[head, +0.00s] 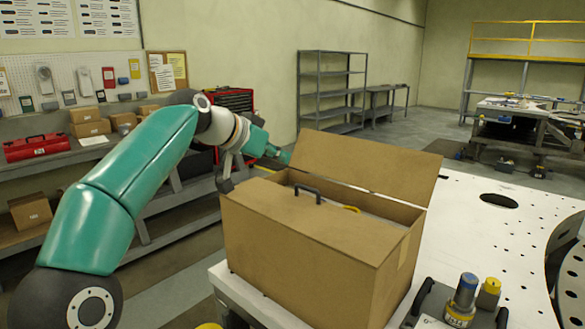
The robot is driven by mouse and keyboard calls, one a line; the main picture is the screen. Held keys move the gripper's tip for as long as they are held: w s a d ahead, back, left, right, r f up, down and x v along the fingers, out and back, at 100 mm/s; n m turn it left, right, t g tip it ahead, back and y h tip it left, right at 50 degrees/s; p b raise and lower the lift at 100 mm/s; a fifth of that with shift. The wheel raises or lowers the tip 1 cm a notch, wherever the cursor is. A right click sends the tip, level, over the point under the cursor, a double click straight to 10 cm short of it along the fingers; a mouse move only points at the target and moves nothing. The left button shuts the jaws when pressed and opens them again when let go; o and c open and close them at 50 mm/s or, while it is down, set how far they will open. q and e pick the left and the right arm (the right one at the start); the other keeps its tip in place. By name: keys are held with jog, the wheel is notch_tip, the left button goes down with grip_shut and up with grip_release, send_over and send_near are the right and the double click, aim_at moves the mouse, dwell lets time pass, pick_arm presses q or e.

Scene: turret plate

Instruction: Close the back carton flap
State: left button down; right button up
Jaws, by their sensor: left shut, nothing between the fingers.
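The brown carton (300,248) stands at the left front of the white plate. Its back flap (365,165) is raised, tilted up and back from the rear edge. My right gripper is not in view.
The white plate (480,240) with holes is mostly clear right of the carton. A workbench with a red toolbox (37,147) and an empty shelf rack (331,88) are farther away.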

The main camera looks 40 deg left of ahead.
pick_arm(q)
jog(key=p, duration=0.2)
send_over(305, 188)
jog(key=s, duration=0.3)
notch_tip(305, 188, down, 4)
jog(key=f, duration=0.2)
jog(key=w+f, duration=0.1)
jog(key=f, duration=0.1)
jog(key=shift+a, duration=0.1)
jog(key=shift+w+f, duration=0.1)
jog(key=shift+f, duration=0.25)
jog(key=shift+w+f+b, duration=0.1)
jog(key=shift+f+b, duration=0.6)
jog(key=shift+b, duration=0.2)
jog(key=shift+w+f, duration=0.15)
